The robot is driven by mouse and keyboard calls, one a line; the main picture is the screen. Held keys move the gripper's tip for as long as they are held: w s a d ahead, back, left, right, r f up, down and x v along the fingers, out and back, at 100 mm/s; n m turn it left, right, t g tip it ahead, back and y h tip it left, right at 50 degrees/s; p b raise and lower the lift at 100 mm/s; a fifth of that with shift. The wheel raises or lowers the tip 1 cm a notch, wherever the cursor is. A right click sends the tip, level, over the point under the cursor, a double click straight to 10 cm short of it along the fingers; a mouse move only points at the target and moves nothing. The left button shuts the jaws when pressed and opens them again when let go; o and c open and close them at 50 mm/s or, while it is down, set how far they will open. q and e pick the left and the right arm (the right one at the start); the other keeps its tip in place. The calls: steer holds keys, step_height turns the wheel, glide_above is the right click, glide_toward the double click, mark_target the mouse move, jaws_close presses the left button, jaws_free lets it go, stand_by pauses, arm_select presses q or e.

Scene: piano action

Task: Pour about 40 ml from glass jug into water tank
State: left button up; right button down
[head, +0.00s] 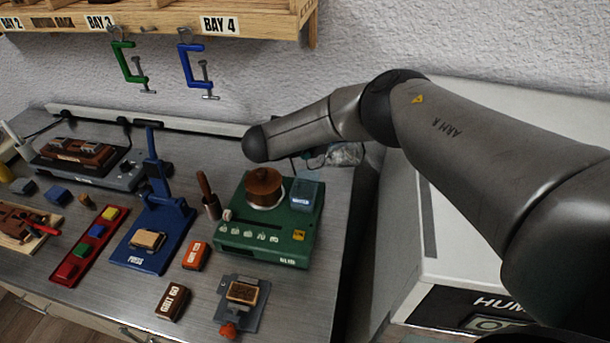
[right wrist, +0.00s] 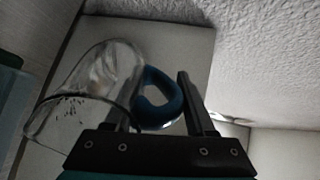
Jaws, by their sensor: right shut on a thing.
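The glass jug (right wrist: 95,75) is clear with a blue handle (right wrist: 150,97). My right gripper (right wrist: 156,88) is shut on that handle, with one dark finger on each side. The jug looks tilted in the right wrist view, and I cannot make out a liquid level. In the head view part of the clear jug (head: 346,155) shows beneath my right forearm, which hides the gripper. The water tank (head: 304,195) is a small translucent blue box at the back right of the green unit. The jug is beyond it, to the right, and apart from it. My left gripper is out of view.
The green unit (head: 262,240) carries a brown-lidded round pot (head: 264,188). A blue press (head: 155,215), a red tray (head: 88,245) and small blocks fill the bench to the left. A white cabinet (head: 455,215) stands right of the bench. Clamps (head: 197,70) hang above.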

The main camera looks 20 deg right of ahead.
steer(key=shift+w+d+r+y+p, duration=0.1)
steer(key=shift+d+r+y+p, duration=0.3)
steer(key=shift+y+p, duration=0.3)
steer(key=shift+d+f+y, duration=0.1)
steer(key=shift+f+y, duration=0.2)
steer(key=shift+d+y+p, duration=0.15)
steer(key=shift+y+p, duration=0.45)
steer(key=shift+f, duration=0.15)
steer(key=shift+y, duration=0.3)
